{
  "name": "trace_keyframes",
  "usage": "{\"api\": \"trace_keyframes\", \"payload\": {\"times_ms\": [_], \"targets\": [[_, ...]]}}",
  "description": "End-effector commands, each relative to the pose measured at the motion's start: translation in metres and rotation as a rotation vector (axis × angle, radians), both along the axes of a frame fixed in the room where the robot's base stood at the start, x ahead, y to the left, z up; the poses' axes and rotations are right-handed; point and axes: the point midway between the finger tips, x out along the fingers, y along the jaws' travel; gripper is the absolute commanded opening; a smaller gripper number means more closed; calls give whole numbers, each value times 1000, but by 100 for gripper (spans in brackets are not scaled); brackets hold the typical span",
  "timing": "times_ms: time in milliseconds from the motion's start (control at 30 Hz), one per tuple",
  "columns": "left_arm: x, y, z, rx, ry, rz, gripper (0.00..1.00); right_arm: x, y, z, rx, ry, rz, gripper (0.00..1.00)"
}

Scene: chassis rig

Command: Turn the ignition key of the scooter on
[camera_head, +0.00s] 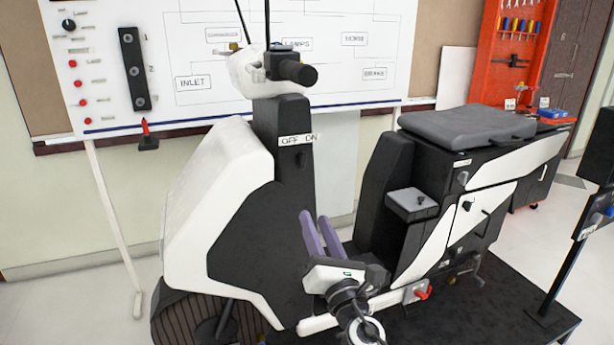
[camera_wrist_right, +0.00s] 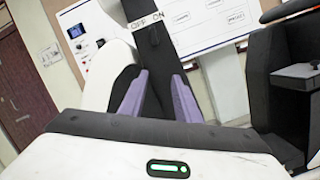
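The white and black scooter (camera_head: 230,170) stands upright with its dark front column facing me. An "OFF ON" label (camera_head: 297,140) is on the upper column, and it also shows in the right wrist view (camera_wrist_right: 147,20). A small dark shape just below the label in the right wrist view may be the ignition key (camera_wrist_right: 154,38); its turn position cannot be made out. My right gripper (camera_head: 315,216) is open with purple fingers pointing up, below and apart from the label. In the right wrist view, the gap between its fingers (camera_wrist_right: 160,75) is empty. My left gripper is out of view.
The handlebar (camera_head: 292,72) juts out above the label. The grey seat (camera_head: 466,127) and a small grey-topped box (camera_head: 412,203) are to the right. A whiteboard (camera_head: 200,60) stands behind. A dark post (camera_head: 565,265) stands at far right. Space before the column's label is clear.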

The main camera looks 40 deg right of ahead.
Motion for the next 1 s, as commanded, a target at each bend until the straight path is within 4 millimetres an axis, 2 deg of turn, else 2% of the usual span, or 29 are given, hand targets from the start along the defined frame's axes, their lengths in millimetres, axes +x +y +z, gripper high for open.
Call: {"api": "trace_keyframes", "payload": {"times_ms": [33, 100, 200, 367, 700, 833, 1000], "targets": [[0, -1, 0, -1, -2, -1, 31, 4, -4, 18, -104, -16, -33, 30], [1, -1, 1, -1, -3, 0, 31, 6, -7, 35, -215, -27, -69, 30], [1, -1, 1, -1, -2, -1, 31, 9, -10, 49, -297, -34, -100, 30], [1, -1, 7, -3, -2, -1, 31, 25, -16, 60, -316, -34, -109, 30], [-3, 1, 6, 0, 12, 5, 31, 79, -34, 81, -311, -34, -106, 30], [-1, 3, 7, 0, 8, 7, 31, 92, -38, 85, -312, -34, -107, 30], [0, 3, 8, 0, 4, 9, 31, 98, -40, 87, -311, -32, -106, 30]]}}
